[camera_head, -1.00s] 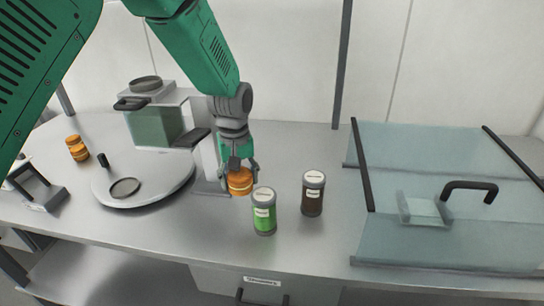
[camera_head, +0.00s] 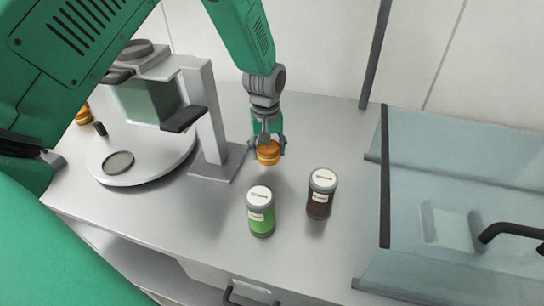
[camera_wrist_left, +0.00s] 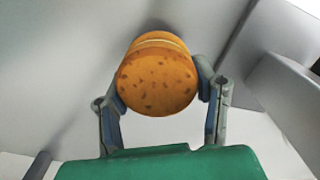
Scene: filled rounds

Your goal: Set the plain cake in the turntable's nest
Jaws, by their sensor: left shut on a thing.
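My left gripper (camera_head: 267,148) is shut on a small round orange-brown cake (camera_head: 268,155) with a pale middle layer, held to the right of the dispenser's stand. In the left wrist view the cake (camera_wrist_left: 157,78) sits between the two fingers and shows brown specks on its face. The turntable (camera_head: 150,165) is a pale grey disc at the left. A dark grey round spot (camera_head: 118,162), which looks like the nest, lies near its front left and is empty. My right gripper is not in view.
A boxy dispenser (camera_head: 150,98) on a post stands over the turntable. A green-filled jar (camera_head: 261,212) and a brown-filled jar (camera_head: 321,195) stand in front of the gripper. Another orange cake (camera_head: 82,115) is partly hidden at far left. A glass case (camera_head: 450,240) fills the right.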

